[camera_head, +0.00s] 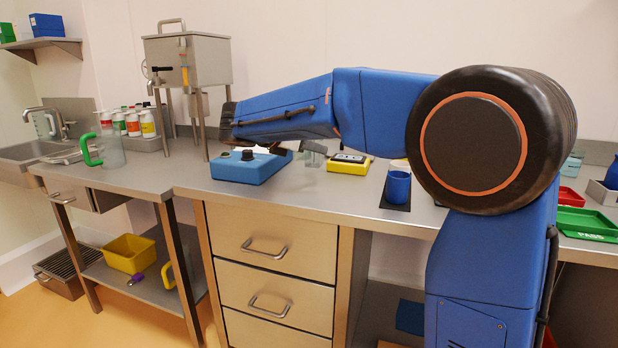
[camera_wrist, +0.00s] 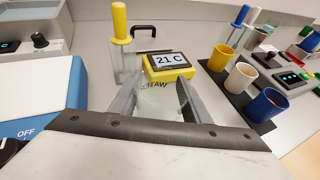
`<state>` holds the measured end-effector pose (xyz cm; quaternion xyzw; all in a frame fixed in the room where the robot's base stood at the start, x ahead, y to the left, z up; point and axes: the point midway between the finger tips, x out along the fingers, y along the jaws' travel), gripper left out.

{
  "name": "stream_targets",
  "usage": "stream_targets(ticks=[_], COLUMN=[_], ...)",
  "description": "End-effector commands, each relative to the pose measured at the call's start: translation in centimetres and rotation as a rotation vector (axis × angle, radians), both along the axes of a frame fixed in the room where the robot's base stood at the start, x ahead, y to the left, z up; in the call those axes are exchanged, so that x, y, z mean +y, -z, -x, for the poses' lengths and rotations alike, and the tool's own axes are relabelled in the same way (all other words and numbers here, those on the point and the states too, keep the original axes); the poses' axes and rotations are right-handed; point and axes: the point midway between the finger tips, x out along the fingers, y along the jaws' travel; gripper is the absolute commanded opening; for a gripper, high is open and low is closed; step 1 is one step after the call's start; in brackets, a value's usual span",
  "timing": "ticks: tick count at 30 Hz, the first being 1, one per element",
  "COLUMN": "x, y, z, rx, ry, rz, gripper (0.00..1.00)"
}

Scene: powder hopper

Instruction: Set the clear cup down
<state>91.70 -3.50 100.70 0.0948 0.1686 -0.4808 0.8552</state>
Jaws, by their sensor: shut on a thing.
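The clear cup (camera_wrist: 158,105) is between the fingers of my gripper (camera_wrist: 160,92) in the wrist view. It is see-through with dark lettering on its side. My gripper is shut on it. The lower part of the cup is hidden behind my gripper body, so I cannot tell whether its base touches the bench. In the head view my arm covers most of the gripper. A small clear vessel (camera_head: 314,155) shows just under the arm there, but I cannot tell whether it is the held cup.
A yellow device reading 21 C (camera_wrist: 168,66) is just beyond the cup. A clear jar with a yellow-topped rod (camera_wrist: 124,62) stands behind left. A blue-and-white device (camera_wrist: 45,100) is at left. Yellow, white and blue cups (camera_wrist: 268,108) stand on a dark mat at right.

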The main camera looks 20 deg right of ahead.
Motion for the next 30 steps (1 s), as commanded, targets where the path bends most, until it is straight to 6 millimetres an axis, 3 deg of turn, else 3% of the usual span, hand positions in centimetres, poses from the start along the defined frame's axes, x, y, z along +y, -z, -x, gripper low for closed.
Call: stream_targets(ticks=[4, 13, 19, 30], x=[0.0, 0.0, 0.0, 0.0], y=[2.5, 4.7, 7.2, 7.8], z=[0.0, -0.1, 0.0, 0.0], rx=[0.003, 0.002, 0.002, 0.000], ry=[-0.002, -0.002, -0.003, -0.002], rz=[0.002, 0.001, 0.001, 0.000], gripper=[0.18, 0.18, 0.18, 0.18])
